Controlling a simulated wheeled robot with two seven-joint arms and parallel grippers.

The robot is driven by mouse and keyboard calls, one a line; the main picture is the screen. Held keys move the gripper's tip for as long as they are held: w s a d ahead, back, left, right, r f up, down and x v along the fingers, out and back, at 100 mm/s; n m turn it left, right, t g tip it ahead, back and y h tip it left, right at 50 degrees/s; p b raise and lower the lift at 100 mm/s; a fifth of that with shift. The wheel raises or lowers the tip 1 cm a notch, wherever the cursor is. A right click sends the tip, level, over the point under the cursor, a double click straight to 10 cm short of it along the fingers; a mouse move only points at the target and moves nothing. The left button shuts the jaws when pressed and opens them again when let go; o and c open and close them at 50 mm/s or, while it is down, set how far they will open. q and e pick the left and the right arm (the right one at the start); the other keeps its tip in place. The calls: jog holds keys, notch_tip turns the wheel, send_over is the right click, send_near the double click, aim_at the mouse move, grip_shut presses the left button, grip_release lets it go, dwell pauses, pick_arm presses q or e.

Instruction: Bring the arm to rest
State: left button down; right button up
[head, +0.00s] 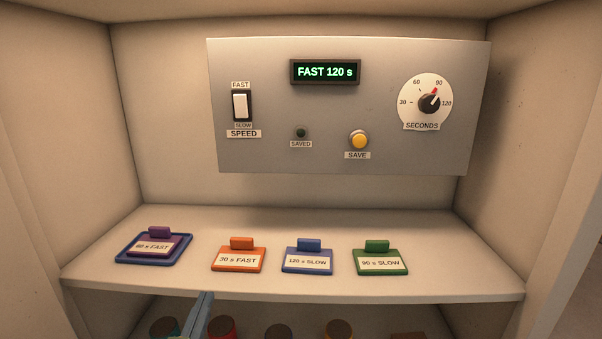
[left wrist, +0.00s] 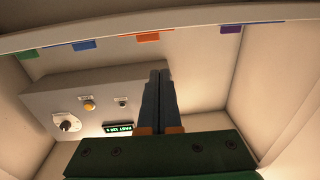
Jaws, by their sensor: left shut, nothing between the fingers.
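My left gripper (head: 206,297) shows at the bottom of the head view, in front of the shelf's front edge, left of centre. In the left wrist view its two dark fingers (left wrist: 159,76) lie together, shut and empty, touching nothing that I can see. The grey control panel (head: 390,150) is on the back wall, well apart from the gripper, and it also shows in the left wrist view (left wrist: 70,90). Its display (head: 325,72) reads FAST 120 s. The dial (head: 429,103) has its red mark near 90. My right gripper is not in view.
On the shelf (head: 300,287) stand an orange block (head: 239,257), a blue block (head: 307,259) and a green block (head: 379,260). A purple block (head: 158,243) sits in a blue tray (head: 124,259) at the left. Several dark-topped jars stand below. Side walls close in the space.

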pick_arm(q)
jog(key=s+f+g, duration=0.3)
jog(key=f, duration=0.4)
jog(key=s+f+g, duration=0.3)
jog(key=f+g, duration=0.1)
jog(key=f, duration=0.4)
jog(key=s+f+m+g, duration=0.2)
jog(key=s+f+g, duration=0.7)
jog(key=s, duration=0.7)
notch_tip(320, 180, down, 19)
jog(key=s, duration=0.2)
jog(key=s+a+f+g, duration=0.1)
jog(key=s+a+f, duration=0.1)
jog(key=s+f, duration=0.7)
jog(key=s, duration=0.3)
jog(key=shift+a+m, duration=0.3)
